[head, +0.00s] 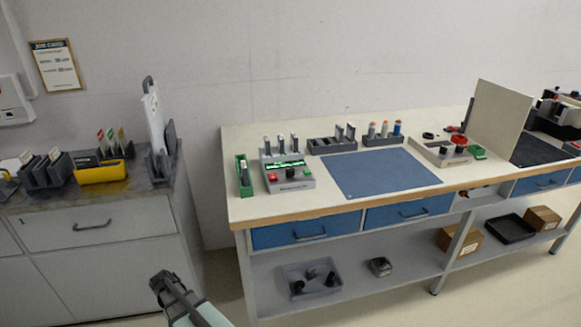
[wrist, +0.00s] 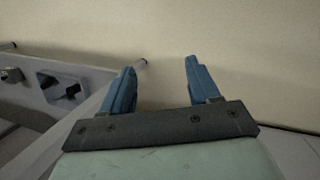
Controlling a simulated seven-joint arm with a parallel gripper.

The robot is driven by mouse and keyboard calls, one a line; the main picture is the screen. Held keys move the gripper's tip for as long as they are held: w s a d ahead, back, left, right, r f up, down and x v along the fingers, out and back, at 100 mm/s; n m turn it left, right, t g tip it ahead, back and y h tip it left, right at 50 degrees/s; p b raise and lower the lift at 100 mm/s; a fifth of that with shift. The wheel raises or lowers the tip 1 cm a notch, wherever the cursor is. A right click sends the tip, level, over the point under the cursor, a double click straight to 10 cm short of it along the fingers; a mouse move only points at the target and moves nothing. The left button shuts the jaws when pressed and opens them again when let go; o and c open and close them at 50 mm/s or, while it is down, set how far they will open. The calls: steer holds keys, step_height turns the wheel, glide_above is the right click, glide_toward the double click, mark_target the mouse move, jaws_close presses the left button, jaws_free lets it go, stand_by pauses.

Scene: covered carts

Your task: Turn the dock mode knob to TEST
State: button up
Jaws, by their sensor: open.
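A grey dock (head: 291,184) stands on the left part of the workbench, with upright modules in its back and a lit green strip. A small dark knob (head: 290,172) sits on its front panel between a red button and another button. Its pointer and mode labels are too small to read. My gripper (head: 163,279) is low in front of the bench, well apart from the dock and below the bench top. In the wrist view my gripper (wrist: 163,66) is open, with two blue fingers apart and nothing between them. The dock does not show clearly there.
A green holder (head: 243,176) stands left of the dock, and a blue mat (head: 380,174) lies to its right. A grey cabinet (head: 95,235) stands left. The lower shelf (head: 410,262) holds a tray and boxes.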

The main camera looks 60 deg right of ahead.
steer(key=w+d+r+m+t+h, duration=0.15)
steer(key=w+d+r, duration=0.25)
steer(key=d+r, duration=0.45)
steer(key=w+d+r+m, duration=0.3)
steer(key=w+d+r, duration=0.3)
steer(key=r, duration=0.4)
steer(key=w+d+r+m+t, duration=0.1)
steer(key=w+d+r+m, duration=0.15)
steer(key=d+r, duration=0.65)
steer(key=s+d+r+m+h, duration=0.1)
steer(key=d+r, duration=0.5)
steer(key=r, duration=0.3)
steer(key=s+d+r+m, duration=0.1)
steer(key=d+r, duration=0.5)
steer(key=r, duration=0.2)
step_height(320, 180, up, 11)
steer(key=m+y, duration=0.3)
steer(key=m, duration=0.2)
glide_above(291, 169)
steer(key=shift+t, duration=0.45)
step_height(291, 169, down, 14)
steer(key=shift+w+r, duration=0.1)
steer(key=shift+r, duration=0.05)
steer(key=c, duration=1)
